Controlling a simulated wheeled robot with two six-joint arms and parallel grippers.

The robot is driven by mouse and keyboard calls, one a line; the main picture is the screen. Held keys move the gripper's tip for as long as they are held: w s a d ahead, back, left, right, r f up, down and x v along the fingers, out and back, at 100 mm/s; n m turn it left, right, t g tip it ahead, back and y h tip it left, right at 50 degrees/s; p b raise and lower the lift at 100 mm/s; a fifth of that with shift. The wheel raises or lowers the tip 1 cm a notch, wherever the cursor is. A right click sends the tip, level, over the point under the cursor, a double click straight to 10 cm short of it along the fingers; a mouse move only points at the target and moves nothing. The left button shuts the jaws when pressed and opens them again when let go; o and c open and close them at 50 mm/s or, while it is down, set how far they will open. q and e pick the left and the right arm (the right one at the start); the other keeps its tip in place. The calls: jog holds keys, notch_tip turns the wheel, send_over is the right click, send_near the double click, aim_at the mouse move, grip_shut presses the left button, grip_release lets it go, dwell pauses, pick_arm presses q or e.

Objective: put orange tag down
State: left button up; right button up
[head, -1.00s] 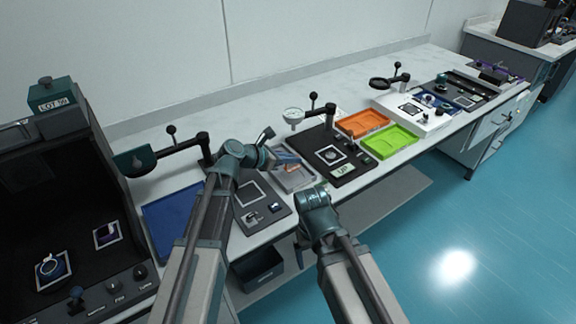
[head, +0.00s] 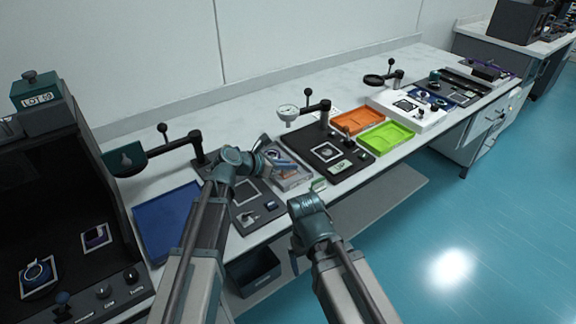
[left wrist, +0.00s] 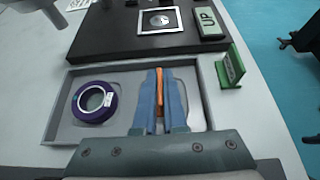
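The orange tag (left wrist: 160,84) shows as a narrow upright strip between the blue fingers of my left gripper (left wrist: 160,95) in the left wrist view. The fingers are closed on it, over the grey tray (left wrist: 52,125). Whether the tag touches the tray floor I cannot tell. A purple ring (left wrist: 95,102) lies in the tray's left part. In the head view my left gripper (head: 284,164) is over the same tray (head: 293,185), and the tag is hard to make out. My right wrist shows in front of the table, but its fingers are hidden.
Behind the tray is a black board (left wrist: 110,38) with a framed piece and a green UP block (left wrist: 207,22). A small green stand (left wrist: 230,68) is just right of the tray.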

pick_arm(q)
jog(key=o, duration=0.4)
jog(key=shift+r, duration=0.1)
jog(key=shift+r+p, duration=0.2)
jog(key=shift+p, duration=0.1)
jog(key=p+v, duration=0.5)
jog(key=v, duration=0.5)
jog(key=shift+s+a+r, duration=0.1)
jog(key=shift+s+a, duration=0.05)
jog(key=shift+s+a+r, duration=0.25)
jog(key=shift+s+a, duration=0.1)
jog(key=shift+a, duration=0.25)
jog(key=shift+d+p, duration=0.1)
jog(key=shift+p, duration=0.2)
